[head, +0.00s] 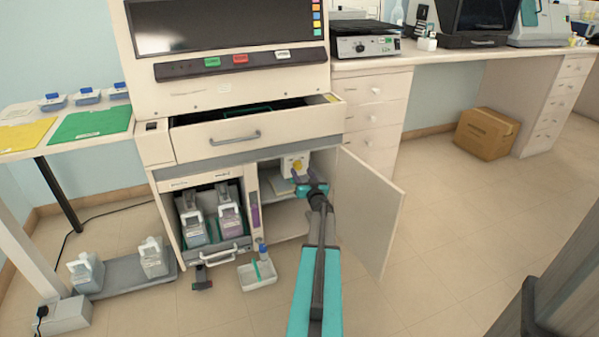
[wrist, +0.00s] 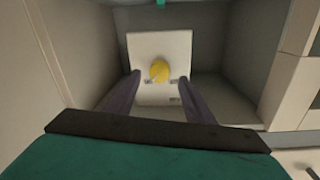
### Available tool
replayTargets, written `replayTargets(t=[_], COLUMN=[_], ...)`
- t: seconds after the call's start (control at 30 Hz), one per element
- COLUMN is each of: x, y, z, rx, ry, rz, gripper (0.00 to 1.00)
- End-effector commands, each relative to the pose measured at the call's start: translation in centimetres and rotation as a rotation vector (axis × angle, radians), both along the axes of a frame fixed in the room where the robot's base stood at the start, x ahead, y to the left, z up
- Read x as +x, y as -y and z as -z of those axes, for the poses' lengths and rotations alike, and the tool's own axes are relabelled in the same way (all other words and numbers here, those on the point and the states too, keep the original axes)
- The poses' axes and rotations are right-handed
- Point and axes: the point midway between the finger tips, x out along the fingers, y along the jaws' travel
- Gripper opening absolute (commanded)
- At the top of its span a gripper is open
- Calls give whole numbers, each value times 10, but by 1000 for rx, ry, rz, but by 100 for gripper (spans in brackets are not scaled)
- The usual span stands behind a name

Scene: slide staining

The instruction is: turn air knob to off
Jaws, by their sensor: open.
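The air knob (wrist: 160,71) is a round yellow knob on a white panel (wrist: 178,48) inside the open lower cabinet. In the head view the yellow knob (head: 297,167) shows just above and left of my gripper. My gripper (wrist: 160,80) is open, with one dark finger on each side of the knob in the wrist view. The fingers look apart from the knob, but I cannot tell the depth between them. Small markings on the panel beside and below the knob are too small to read.
The cabinet door (head: 368,210) stands open to the right of my arm. To the left is a bay with several bottles (head: 229,218). A drawer (head: 255,133) sticks out above the opening. A white tray (head: 257,276) lies on the floor in front.

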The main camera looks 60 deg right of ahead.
Motion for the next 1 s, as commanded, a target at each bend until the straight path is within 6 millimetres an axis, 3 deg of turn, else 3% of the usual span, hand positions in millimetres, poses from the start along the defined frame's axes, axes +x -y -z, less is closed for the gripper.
replayTargets(t=[0.33,0.77,1.0], x=[23,27,27], y=[20,22,22], z=[1,0,0], rx=[1,0,0], ry=[1,0,0], rz=[0,1,0], gripper=[49,49,11])
